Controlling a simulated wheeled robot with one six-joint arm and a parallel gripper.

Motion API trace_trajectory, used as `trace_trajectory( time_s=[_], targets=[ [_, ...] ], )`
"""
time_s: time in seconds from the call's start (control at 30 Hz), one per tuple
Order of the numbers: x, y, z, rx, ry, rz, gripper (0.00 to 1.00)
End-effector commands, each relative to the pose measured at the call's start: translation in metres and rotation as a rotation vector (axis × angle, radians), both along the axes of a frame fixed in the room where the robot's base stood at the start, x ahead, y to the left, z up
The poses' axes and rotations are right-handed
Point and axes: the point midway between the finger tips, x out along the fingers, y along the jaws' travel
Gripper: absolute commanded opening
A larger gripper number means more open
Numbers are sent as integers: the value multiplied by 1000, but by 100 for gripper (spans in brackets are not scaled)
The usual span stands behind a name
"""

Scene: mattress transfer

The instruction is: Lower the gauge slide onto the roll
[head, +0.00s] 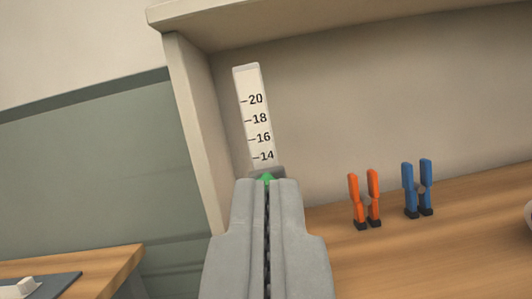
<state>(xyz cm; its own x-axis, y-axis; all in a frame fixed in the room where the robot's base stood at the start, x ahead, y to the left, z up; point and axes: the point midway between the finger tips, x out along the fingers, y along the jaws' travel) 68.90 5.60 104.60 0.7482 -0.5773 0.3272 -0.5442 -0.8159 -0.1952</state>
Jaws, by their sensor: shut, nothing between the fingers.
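A white upright gauge scale (255,115) shows marks from 14 up to 20 and leans a little left in the picture. At its visible lower end is the grey gauge slide (258,172) with a green pointer (266,177), just below the 14 mark. My gripper (269,184) is shut and empty, its fingertips right in front of the slide. I cannot tell whether they touch it. The gripper hides most of the slide and the lower part of the gauge. The roll is not in view.
Orange-handled clamps (365,198) and blue-handled clamps (417,188) stand on the wooden surface (460,235) to the right. A beige shelf side panel (195,130) rises left of the gauge. A separate wooden table (110,268) with a dark mat (55,285) is at lower left.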

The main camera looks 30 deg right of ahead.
Motion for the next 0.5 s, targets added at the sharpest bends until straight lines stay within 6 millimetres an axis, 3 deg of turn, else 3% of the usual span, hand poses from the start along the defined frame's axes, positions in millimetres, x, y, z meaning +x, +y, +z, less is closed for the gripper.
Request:
trace_trajectory(
  time_s=[0.5],
  targets=[
    [62, -48, 26, 1, 2, -3, 0]
  ],
)
